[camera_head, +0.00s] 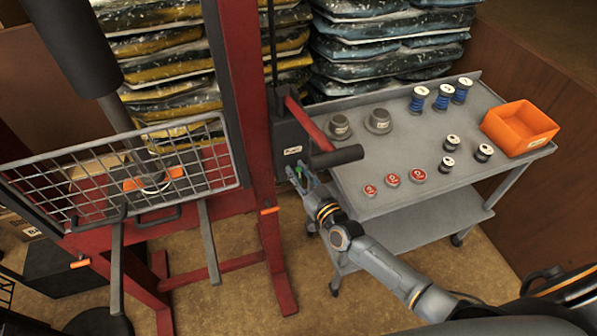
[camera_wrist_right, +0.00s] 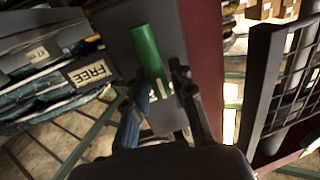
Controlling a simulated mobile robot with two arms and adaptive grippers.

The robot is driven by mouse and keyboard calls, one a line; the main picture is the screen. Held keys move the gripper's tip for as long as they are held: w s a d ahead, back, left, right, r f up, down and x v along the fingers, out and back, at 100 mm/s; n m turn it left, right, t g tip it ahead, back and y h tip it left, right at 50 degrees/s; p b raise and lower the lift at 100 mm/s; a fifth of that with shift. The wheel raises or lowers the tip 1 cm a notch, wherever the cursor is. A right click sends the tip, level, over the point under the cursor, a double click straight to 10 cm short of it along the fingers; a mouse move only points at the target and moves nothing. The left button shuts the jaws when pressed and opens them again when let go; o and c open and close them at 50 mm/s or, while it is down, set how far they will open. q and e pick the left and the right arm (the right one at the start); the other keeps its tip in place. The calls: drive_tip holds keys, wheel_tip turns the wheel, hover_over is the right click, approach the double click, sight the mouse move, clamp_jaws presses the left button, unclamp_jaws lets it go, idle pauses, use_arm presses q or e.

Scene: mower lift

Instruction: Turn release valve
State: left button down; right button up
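The release valve shows as a green lever (camera_wrist_right: 148,55) on a dark grey box in the right wrist view. In the head view only a small green bit of the valve (camera_head: 298,171) shows at the lower front of the grey pump box (camera_head: 287,132). My right gripper (camera_head: 299,172) is at this box, left of the cart. In the wrist view the right gripper (camera_wrist_right: 162,80) is open, with one finger on each side of the lever's lower end. I cannot tell whether either finger touches it. My left gripper is not in view.
A red pump handle with a dark grip (camera_head: 336,157) juts out just above my right gripper. A red frame (camera_head: 240,100) with a wire guard (camera_head: 70,185) stands left. A grey cart (camera_head: 400,150) with spools, weights and an orange bin (camera_head: 520,128) stands right.

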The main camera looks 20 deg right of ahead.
clamp_jaws()
drive_tip(key=shift+f, duration=0.1)
